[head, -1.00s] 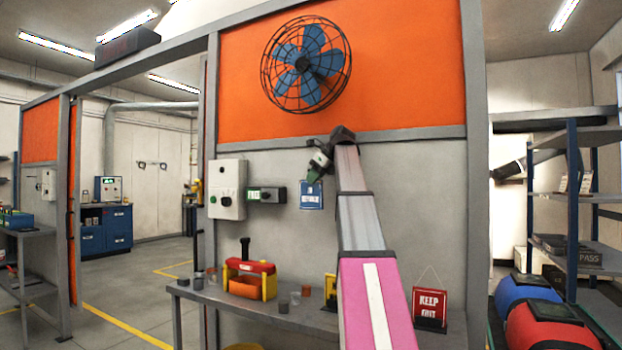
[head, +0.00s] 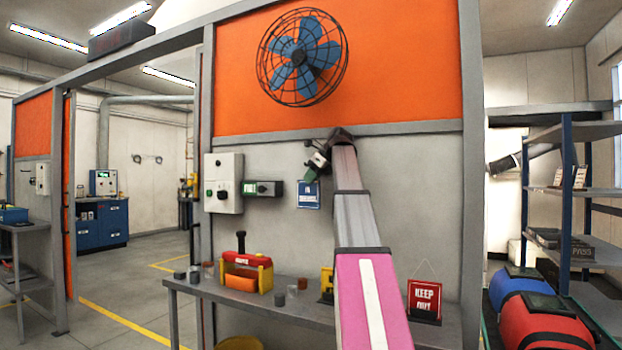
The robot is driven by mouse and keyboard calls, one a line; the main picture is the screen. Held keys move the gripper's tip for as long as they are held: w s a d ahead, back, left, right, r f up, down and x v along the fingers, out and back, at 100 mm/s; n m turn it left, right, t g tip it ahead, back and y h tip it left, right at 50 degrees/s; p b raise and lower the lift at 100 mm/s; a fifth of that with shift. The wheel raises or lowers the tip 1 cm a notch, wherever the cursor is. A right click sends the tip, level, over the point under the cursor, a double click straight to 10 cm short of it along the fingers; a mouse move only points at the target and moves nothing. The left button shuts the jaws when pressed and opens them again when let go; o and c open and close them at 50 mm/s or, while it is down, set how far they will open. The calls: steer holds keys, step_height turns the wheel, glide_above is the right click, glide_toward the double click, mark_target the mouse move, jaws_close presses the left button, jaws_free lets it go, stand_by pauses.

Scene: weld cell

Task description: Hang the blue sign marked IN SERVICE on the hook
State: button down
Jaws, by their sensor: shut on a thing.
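The blue sign (head: 308,196) with white lettering is upright against the grey wall panel, below the orange panel. Its lettering is too small to read fully. My gripper (head: 310,174) is at the sign's top edge, shut on it, at the end of my arm reaching up from below. The hook is not clearly visible; the gripper and the sign's top cover that part of the wall, so I cannot tell whether the sign touches a hook.
A grey control box (head: 223,183) and a small dark unit with a green label (head: 262,188) are on the wall left of the sign. Below is a grey bench (head: 213,300) with a red-and-yellow toolbox (head: 247,272) and a red KEEP OUT sign (head: 424,301). A caged fan (head: 303,57) is above.

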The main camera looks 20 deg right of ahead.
steer(key=c, duration=1.1)
jaws_free()
steer(key=shift+s+d+r, duration=0.25)
steer(key=shift+r, duration=0.15)
steer(key=s+d+r, duration=0.3)
steer(key=s+d, duration=0.7)
steer(key=shift+s, duration=0.2)
steer(key=shift+s, duration=0.1)
